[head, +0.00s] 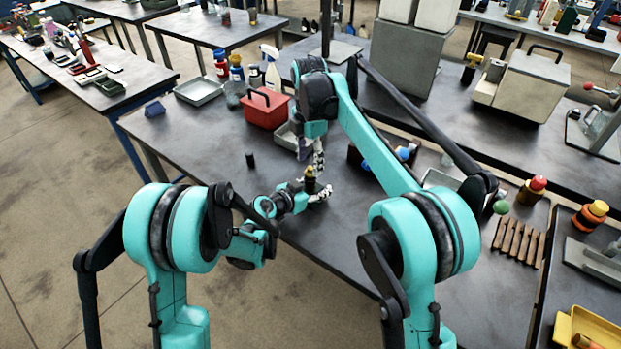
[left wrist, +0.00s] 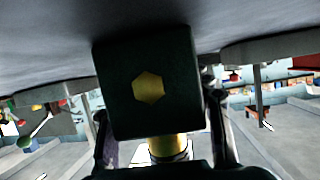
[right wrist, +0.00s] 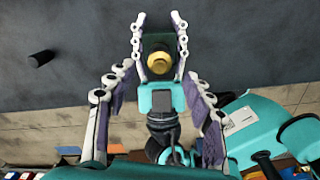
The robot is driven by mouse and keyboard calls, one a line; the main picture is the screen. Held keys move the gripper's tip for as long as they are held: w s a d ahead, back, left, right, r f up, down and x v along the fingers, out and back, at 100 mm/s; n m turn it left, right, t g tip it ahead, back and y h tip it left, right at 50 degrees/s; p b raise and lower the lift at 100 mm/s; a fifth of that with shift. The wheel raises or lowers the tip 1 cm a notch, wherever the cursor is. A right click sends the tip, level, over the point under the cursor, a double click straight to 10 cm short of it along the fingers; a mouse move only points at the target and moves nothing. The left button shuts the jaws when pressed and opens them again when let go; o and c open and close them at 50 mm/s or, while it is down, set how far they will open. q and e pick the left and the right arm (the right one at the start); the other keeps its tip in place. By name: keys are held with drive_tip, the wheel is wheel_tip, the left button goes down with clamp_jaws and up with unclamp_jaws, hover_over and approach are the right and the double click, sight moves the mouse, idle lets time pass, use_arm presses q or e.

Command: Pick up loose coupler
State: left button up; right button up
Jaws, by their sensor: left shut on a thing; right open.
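My left gripper (head: 316,190) is shut on a dark, block-like piece with a yellow top (head: 310,171), held near the table's front edge. In the left wrist view the dark piece (left wrist: 120,70) shows a gold hexagon on its face and a yellow neck below. The right wrist view shows it (right wrist: 160,60) between the left fingers. My right gripper (right wrist: 158,78) is open and empty; its fingers point down at the held piece, apart from it as far as I see. A small black cylinder (head: 250,160) stands alone on the table; it also shows in the right wrist view (right wrist: 41,58). I cannot tell which one is the loose coupler.
A red box (head: 266,108) and a grey tray (head: 199,91) stand behind. The table around the black cylinder is clear.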

sight(310, 168)
wheel_tip(310, 168, down, 5)
drive_tip(key=shift+w+d, duration=0.1)
drive_tip(key=shift+w, duration=0.05)
clamp_jaws()
wheel_tip(310, 168, up, 10)
drive_tip(key=shift+r, duration=0.1)
use_arm(q)
drive_tip(key=o, duration=1.7)
drive_tip(key=shift+a, duration=0.1)
